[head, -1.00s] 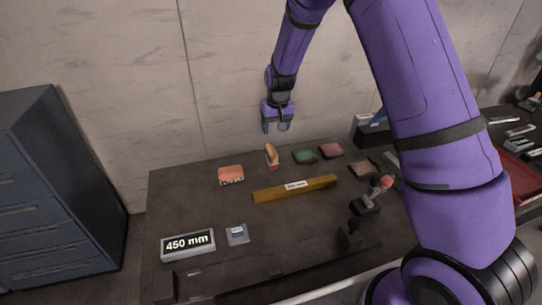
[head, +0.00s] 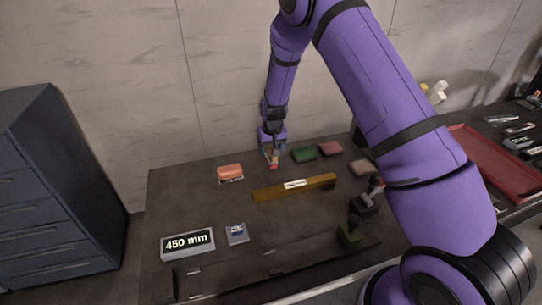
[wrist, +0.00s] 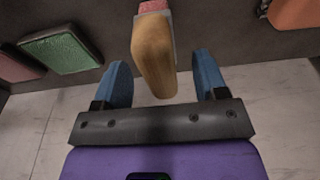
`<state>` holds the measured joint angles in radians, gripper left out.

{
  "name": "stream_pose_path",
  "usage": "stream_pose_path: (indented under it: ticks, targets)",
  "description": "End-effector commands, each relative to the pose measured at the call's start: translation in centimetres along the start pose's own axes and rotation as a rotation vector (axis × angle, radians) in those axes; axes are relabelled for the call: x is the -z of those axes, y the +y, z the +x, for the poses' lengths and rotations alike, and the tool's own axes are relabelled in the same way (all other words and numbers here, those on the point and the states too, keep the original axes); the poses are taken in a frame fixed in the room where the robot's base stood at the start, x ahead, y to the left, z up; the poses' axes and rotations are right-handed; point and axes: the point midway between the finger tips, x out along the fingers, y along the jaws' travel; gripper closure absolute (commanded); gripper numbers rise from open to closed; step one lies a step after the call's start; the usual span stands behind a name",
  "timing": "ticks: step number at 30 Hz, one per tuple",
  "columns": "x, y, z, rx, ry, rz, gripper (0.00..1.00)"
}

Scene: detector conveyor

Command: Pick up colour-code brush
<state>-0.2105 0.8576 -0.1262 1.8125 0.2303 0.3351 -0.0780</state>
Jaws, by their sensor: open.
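The colour-code brush (wrist: 154,55) has a tan wooden handle and a pink-red end. In the wrist view its handle stands between the two blue fingers of my gripper (wrist: 167,80), with a gap on each side. In the head view my gripper (head: 272,153) is low over the back of the table, and the brush (head: 274,161) is partly hidden by it. My gripper is open, and I see no finger touching the handle.
On the dark table (head: 205,205) an orange block (head: 230,172) lies left of the brush, with green (head: 303,154) and pink (head: 330,149) pads to its right. A brass bar (head: 290,189) lies in front. A "450 mm" display (head: 187,244) stands front left. A wall rises behind.

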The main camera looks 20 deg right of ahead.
Motion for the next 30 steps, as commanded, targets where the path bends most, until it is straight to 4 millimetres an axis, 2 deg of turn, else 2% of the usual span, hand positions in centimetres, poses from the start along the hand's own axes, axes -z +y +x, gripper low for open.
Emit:
stream_pose_path:
  ticks: [3, 6, 30]
  targets:
    - [0.0, 0.0, 1.4, 0.0, -0.001, 0.001, 0.34]
    - [0.1, 0.0, 1.8, 0.0, 0.001, 0.001, 0.34]
    - [0.0, 0.0, 2.3, 0.0, 0.001, 0.0, 0.34]
